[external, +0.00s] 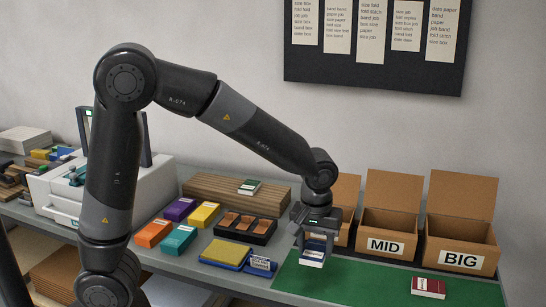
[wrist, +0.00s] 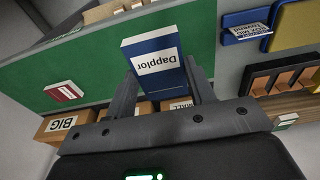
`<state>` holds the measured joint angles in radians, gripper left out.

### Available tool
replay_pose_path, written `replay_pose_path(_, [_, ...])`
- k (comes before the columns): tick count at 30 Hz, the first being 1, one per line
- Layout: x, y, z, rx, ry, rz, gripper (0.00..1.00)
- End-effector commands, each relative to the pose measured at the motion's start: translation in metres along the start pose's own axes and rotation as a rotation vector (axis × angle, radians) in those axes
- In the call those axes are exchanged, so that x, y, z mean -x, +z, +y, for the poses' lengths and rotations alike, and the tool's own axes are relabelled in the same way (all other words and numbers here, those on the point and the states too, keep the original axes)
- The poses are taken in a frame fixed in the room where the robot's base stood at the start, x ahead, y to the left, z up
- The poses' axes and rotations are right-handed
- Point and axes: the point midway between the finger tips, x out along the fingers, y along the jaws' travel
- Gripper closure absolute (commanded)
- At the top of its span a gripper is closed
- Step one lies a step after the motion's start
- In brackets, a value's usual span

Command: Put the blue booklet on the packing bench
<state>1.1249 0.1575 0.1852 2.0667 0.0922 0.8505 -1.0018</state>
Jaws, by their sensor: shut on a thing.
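The blue booklet (external: 313,255) has a white label and is held between the fingers of my gripper (external: 315,242), over the left part of the green mat (external: 345,284). In the wrist view the booklet (wrist: 155,45) shows its label, reading "Dapplor", and my gripper's fingers (wrist: 160,82) press on its two sides. The green mat (wrist: 70,65) lies beyond it on the grey bench (external: 205,268). I cannot tell exactly how high the booklet is above the mat.
A red booklet (external: 428,287) lies on the mat. Open cardboard boxes marked MID (external: 385,246) and BIG (external: 460,258) stand behind it; a third is partly hidden by my gripper. A blue label stand (external: 261,264) and yellow pad (external: 226,252) lie left. The mat's middle is clear.

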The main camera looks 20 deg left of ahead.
Motion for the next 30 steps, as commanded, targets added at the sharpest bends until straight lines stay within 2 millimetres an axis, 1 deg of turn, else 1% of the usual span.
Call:
replay_pose_path(5, [-0.023,-0.026,-0.013,0.005,-0.004,-0.001,0.74])
replay_pose_path(12, [-0.061,-0.072,-0.034,0.005,-0.005,-0.001,0.74])
replay_pose_path(15, [-0.072,-0.086,-0.04,0.003,-0.003,-0.001,0.74])
replay_pose_path(19, [-0.079,-0.095,-0.044,0.002,-0.001,-0.001,0.74])
replay_pose_path(23, [-0.087,-0.096,-0.045,0.0,-0.002,-0.001,0.74])
replay_pose_path(30, [-0.119,-0.091,-0.045,0.0,-0.003,-0.001,0.74])
